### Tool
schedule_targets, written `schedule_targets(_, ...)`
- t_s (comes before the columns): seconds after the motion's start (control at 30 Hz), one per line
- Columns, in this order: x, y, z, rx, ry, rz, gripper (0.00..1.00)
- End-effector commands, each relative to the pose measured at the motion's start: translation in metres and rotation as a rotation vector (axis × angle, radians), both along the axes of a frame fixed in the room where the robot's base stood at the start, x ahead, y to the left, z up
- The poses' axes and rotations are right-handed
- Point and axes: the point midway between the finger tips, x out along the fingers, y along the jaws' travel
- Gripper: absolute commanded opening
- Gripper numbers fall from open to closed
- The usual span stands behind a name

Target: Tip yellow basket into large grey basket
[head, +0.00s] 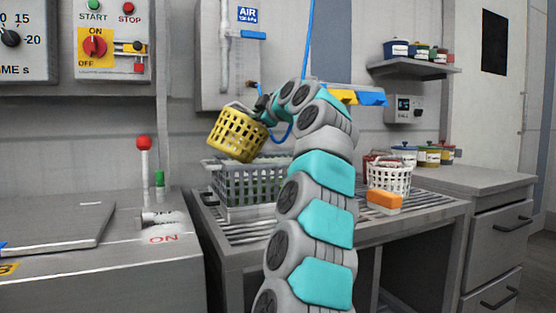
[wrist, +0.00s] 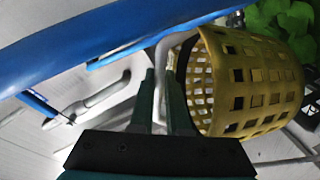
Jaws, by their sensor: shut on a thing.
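The yellow basket (head: 237,136) hangs tilted in the air in the head view, above the large grey basket. In the wrist view the yellow basket (wrist: 250,82) fills the right side, its rim toward the left and its slotted wall toward me. My gripper (wrist: 166,85) is shut on the yellow basket's grey handle. In the head view my gripper (head: 262,106) is at the basket's upper right. The large grey basket (head: 248,187) stands on the slatted bench below. Green leaves (wrist: 285,25) show at the top right of the wrist view. The yellow basket's inside is mostly hidden.
A white basket (head: 390,177) and an orange block (head: 384,201) are on the bench to the right. A blue hose (wrist: 110,35) crosses the wrist view close to my gripper. A machine with a red-knobbed lever (head: 144,144) stands left.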

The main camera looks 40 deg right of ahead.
Motion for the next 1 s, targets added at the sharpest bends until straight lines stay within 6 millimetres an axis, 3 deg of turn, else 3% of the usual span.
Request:
schedule_targets(0.53,0.013,0.052,0.036,-0.365,0.098,0.003,0.00)
schedule_targets(0.8,0.017,0.072,0.035,-0.504,0.138,0.008,0.00)
schedule_targets(1.0,0.019,0.076,0.035,-0.540,0.148,0.009,0.00)
